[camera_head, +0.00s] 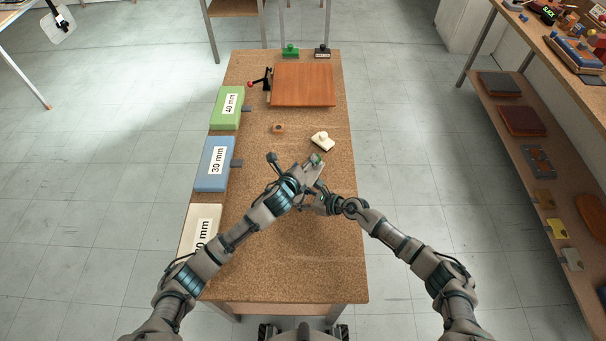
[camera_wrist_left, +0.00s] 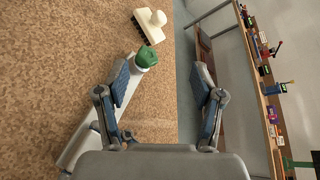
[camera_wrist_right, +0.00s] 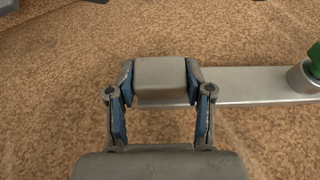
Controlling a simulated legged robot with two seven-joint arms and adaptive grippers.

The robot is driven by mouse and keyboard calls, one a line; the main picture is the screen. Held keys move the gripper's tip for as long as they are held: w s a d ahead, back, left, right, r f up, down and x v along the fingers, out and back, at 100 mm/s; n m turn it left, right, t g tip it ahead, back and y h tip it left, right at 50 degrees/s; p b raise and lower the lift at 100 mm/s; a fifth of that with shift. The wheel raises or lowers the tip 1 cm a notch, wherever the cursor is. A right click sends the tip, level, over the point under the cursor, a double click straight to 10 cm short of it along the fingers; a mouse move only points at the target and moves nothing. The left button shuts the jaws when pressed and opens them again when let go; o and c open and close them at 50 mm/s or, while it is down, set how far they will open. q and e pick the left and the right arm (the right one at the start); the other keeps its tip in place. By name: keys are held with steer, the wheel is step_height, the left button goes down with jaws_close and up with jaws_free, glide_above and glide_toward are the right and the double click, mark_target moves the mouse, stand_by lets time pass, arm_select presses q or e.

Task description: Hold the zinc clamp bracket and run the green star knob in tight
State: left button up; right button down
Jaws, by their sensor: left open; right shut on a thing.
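The zinc clamp bracket (camera_wrist_right: 258,86) is a flat silver bar with a block at one end and a round boss at the other. My right gripper (camera_wrist_right: 160,76) is shut on the block end, above the cork-coloured bench top. The green star knob (camera_wrist_left: 147,57) sits at the boss end and also shows at the right edge of the right wrist view (camera_wrist_right: 315,62). My left gripper (camera_head: 308,166) is open. In the left wrist view the knob is close to its left fingertip, and I cannot tell whether they touch. The space between its fingers looks empty.
Green (camera_head: 226,107), blue (camera_head: 213,163) and white (camera_head: 201,228) labelled boxes line the left edge. A brown board (camera_head: 303,85) lies at the far end. The near bench top is clear.

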arm_select(q)
steer(key=m, duration=0.2)
steer(key=s+f+m, duration=0.1)
steer(key=m, duration=0.1)
steer(key=s+f+m, duration=0.1)
steer(key=m, duration=0.1)
steer(key=shift+s+a+f, duration=0.1)
steer(key=shift+s+f, duration=0.05)
steer(key=shift+s+f+m, duration=0.1)
steer(key=shift+f+m, duration=0.05)
steer(key=shift+m, duration=0.25)
steer(key=shift+f, duration=0.15)
steer(key=x, duration=1.2)
steer(key=shift+s, duration=0.15)
steer(key=shift+f, duration=0.1)
jaws_close()
steer(key=shift+s+d+m+y, duration=0.1)
steer(key=shift+d+m+y, duration=0.3)
steer(key=shift+m, duration=0.5)
